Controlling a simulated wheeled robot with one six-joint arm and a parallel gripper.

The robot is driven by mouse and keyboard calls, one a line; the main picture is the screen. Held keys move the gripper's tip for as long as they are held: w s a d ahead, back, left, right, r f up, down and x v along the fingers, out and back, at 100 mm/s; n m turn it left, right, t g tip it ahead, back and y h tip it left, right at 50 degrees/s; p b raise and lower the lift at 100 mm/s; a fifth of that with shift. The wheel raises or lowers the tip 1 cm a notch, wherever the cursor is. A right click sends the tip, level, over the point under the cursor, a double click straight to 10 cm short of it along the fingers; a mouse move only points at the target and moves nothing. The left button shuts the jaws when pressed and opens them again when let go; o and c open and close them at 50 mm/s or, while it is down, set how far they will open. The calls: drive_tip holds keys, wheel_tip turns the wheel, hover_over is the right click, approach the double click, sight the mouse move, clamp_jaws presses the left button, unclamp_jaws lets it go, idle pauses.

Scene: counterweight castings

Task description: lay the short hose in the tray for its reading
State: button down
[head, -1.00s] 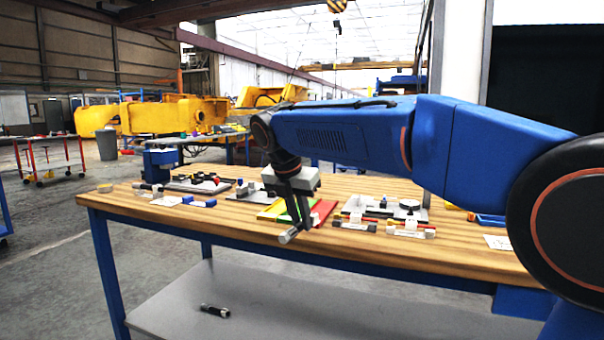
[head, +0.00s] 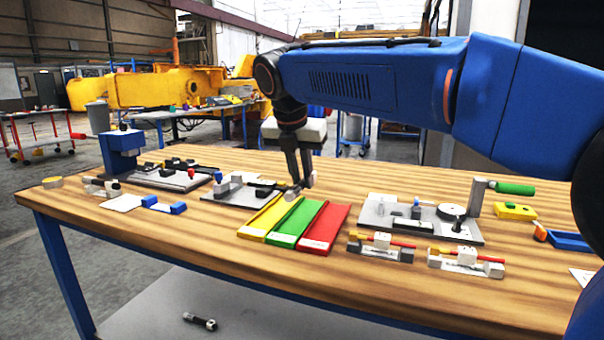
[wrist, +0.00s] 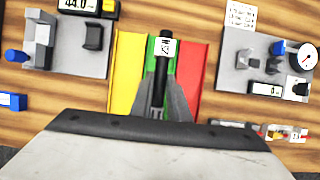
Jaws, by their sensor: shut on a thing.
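My gripper (wrist: 160,100) is shut on the short hose (wrist: 159,88), a dark rod with a white printed label at its far end. In the wrist view the hose lies over the green tray (wrist: 150,58), between the yellow tray (wrist: 126,75) and the red tray (wrist: 190,70). In the head view my gripper (head: 300,186) is just behind the far ends of the yellow (head: 262,225), green (head: 291,232) and red (head: 325,228) trays. The hose is mostly hidden by the fingers there, with a small grey end showing. I cannot tell whether the hose touches a tray.
Fixture plates stand left (head: 222,195) and right (head: 375,214) of the trays. Small gauge blocks (head: 382,248) sit at the front right. A green-handled tool (head: 515,188) is at the right. A dark cylinder (head: 200,321) lies on the lower shelf.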

drive_tip(key=shift+f, duration=0.1)
hover_over(304, 214)
drive_tip(key=s, duration=0.1)
drive_tip(key=shift+s+a+f, duration=0.1)
drive_tip(key=shift+a+f, duration=0.05)
drive_tip(key=shift+f, duration=1.2)
drive_tip(key=shift+s+a+f, duration=0.1)
drive_tip(key=shift+f, duration=1.2)
drive_tip(key=shift+f, duration=0.7)
drive_tip(key=c, duration=2.1)
unclamp_jaws()
drive_tip(key=o, duration=0.5)
drive_tip(key=shift+r, duration=3.45)
